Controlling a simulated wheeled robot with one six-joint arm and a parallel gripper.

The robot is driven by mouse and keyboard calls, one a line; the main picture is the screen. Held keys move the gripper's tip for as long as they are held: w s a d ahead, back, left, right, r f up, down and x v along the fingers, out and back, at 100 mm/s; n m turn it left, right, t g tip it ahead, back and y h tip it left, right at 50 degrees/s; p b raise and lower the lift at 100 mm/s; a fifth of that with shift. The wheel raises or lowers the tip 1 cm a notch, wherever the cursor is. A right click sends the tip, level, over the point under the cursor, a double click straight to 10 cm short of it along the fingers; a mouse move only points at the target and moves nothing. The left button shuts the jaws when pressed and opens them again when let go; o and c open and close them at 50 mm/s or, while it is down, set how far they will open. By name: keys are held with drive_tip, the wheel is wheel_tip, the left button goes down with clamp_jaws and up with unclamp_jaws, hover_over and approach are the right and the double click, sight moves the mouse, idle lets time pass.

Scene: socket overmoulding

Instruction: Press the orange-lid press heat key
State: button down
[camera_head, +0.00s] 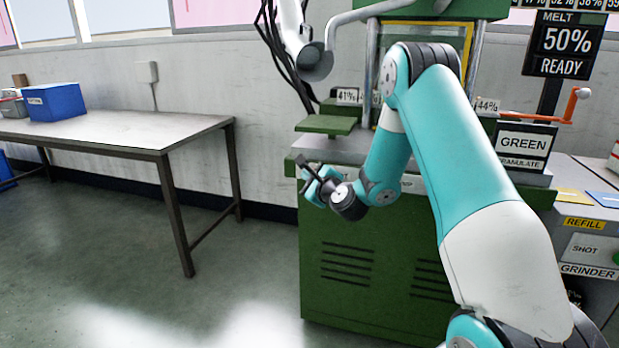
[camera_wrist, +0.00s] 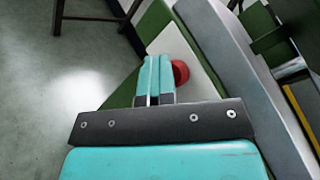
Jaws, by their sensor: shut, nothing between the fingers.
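The green press (camera_head: 345,235) stands in the middle of the head view, with my arm in front of much of it. My gripper (camera_head: 312,172) is at the front left edge of its worktop. In the wrist view, my gripper (camera_wrist: 158,60) has its two teal fingers shut together, with nothing between them. A round red button (camera_wrist: 181,72) sits on a pale panel just right of the fingertips, partly hidden by them. I cannot tell whether the fingers touch it. No lettering shows on the button, and no orange lid is clear in either view.
A long table (camera_head: 110,135) with a blue box (camera_head: 54,102) stands at the left. A box labelled green granulate (camera_head: 523,143) and a grinder unit (camera_head: 590,250) are at the right. A screen (camera_head: 565,42) reads melt 50% ready. The floor at the left front is clear.

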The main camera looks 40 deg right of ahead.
drive_tip(key=shift+d+r, duration=0.2)
drive_tip(key=shift+d, duration=0.15)
drive_tip(key=s+a+b, duration=0.1)
drive_tip(key=s+a, duration=0.2)
drive_tip(key=a, duration=0.2)
drive_tip(key=shift+s+f+b, duration=0.15)
drive_tip(key=shift+s+b, duration=0.2)
drive_tip(key=shift+b, duration=0.05)
